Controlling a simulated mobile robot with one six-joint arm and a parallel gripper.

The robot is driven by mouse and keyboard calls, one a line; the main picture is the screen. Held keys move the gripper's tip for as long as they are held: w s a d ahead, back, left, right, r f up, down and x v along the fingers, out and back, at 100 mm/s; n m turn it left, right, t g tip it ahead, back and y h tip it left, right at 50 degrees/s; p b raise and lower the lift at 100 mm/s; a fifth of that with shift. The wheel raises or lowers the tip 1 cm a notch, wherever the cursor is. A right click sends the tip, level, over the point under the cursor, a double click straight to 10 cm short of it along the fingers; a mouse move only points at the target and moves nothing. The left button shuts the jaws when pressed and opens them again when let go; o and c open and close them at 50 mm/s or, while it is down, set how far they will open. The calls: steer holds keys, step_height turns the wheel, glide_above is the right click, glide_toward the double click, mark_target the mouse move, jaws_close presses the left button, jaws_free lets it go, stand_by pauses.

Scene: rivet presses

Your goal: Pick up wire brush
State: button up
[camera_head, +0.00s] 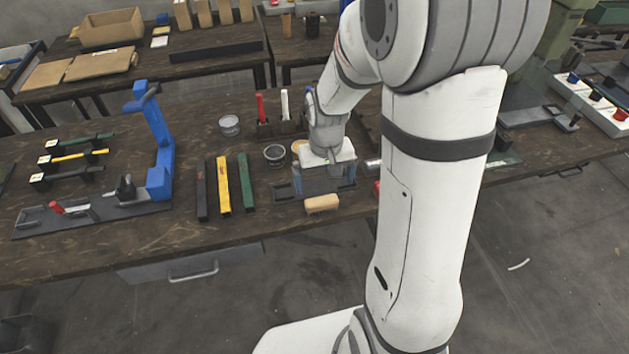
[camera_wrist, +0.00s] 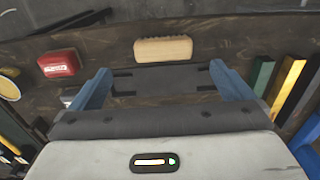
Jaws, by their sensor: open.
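My gripper (camera_head: 322,182) points down just behind the brush, over a dark flat plate. In the wrist view my gripper (camera_wrist: 160,70) shows two blue fingers wide apart with nothing held between them.
A red block (camera_wrist: 58,62) lies near one finger. Black, yellow (camera_head: 223,185) and green bars lie left of my gripper. A dark cup (camera_head: 274,155) stands close behind on the left. A blue press (camera_head: 160,140) stands farther left.

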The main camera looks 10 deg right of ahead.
mark_target(322, 200)
steer(key=shift+w+f, duration=0.2)
steer(key=shift+f, duration=0.25)
steer(key=shift+a+f, duration=0.15)
steer(key=shift+f, duration=1.8)
steer(key=shift+a+f, duration=0.1)
steer(key=shift+f, duration=1.85)
steer(key=shift+c, duration=0.6)
steer(key=c, duration=0.9)
